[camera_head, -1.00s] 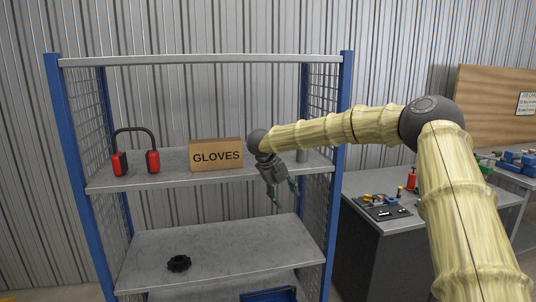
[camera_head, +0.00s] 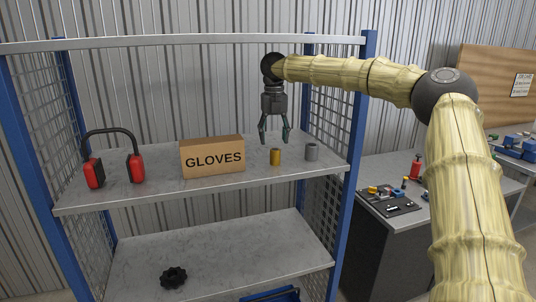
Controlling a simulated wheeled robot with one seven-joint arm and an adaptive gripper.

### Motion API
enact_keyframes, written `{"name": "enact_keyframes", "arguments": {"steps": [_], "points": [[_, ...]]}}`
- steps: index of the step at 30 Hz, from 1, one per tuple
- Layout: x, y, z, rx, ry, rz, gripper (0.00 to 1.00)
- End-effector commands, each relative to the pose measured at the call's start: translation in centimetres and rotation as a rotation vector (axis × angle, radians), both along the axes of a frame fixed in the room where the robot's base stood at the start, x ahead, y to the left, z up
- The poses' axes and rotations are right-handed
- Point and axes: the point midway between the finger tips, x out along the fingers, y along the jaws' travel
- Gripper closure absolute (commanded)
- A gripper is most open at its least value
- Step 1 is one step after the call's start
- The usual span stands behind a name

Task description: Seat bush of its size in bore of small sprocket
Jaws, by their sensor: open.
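My gripper (camera_head: 273,140) is open and empty, pointing down above the upper shelf. A small brass-coloured bush (camera_head: 275,157) stands on that shelf just below the fingertips, apart from them. A wider grey bush (camera_head: 311,151) stands to its right, near the shelf's right end. A black toothed wheel (camera_head: 174,277), which looks like the small sprocket, lies flat on the lower shelf at left. Its bore is too small and dark to make out here.
Left of the brass bush are a GLOVES box (camera_head: 212,156) and red ear defenders (camera_head: 115,160). Blue posts (camera_head: 358,130) and mesh sides bound the rack. A blue crate (camera_head: 272,295) sits below. A bench (camera_head: 380,230) with a tool tray (camera_head: 390,201) stands at right.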

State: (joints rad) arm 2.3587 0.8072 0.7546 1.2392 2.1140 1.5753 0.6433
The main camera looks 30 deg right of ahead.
Motion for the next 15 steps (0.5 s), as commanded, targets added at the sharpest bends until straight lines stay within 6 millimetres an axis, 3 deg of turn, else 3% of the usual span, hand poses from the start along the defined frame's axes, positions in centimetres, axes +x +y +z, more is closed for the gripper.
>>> {"name": "enact_keyframes", "arguments": {"steps": [15], "points": [[0.1,-0.5,-4.9,0.000,0.004,-0.006,0.43]]}}
